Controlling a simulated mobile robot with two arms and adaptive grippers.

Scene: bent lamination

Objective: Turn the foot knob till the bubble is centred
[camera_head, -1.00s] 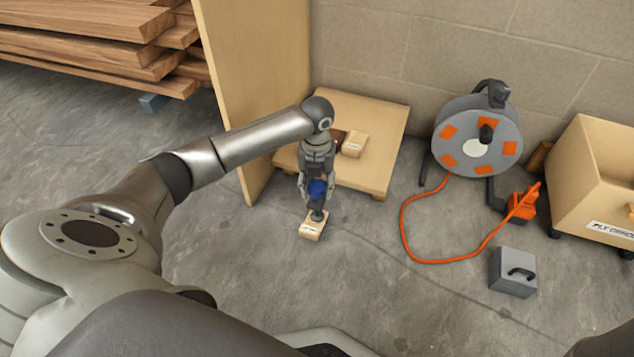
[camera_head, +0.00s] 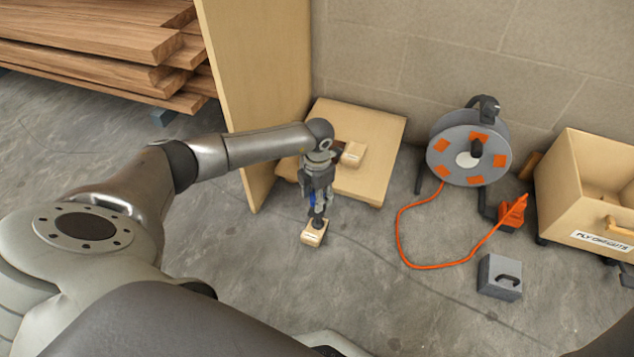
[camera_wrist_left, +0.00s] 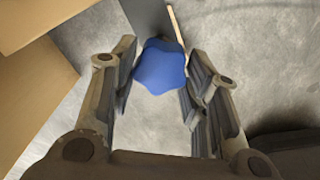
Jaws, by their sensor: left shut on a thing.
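The blue lobed foot knob (camera_wrist_left: 160,67) sits between the fingers of my left gripper (camera_wrist_left: 158,85) in the left wrist view. My left gripper (camera_head: 317,190) is shut on it and points down. In the head view only a sliver of the knob (camera_head: 311,198) shows between the fingers. Below it, a dark stem runs down to a small pale labelled wooden block (camera_head: 313,234) on the floor. No bubble can be made out in either view. My right gripper is not in view.
A low plywood platform (camera_head: 375,130) with another labelled block (camera_head: 352,153) lies behind the gripper, beside an upright panel (camera_head: 255,80). To the right are a cable reel (camera_head: 468,147) with orange cable, a grey box (camera_head: 499,277) and an offcuts crate (camera_head: 588,190). Floor in front is clear.

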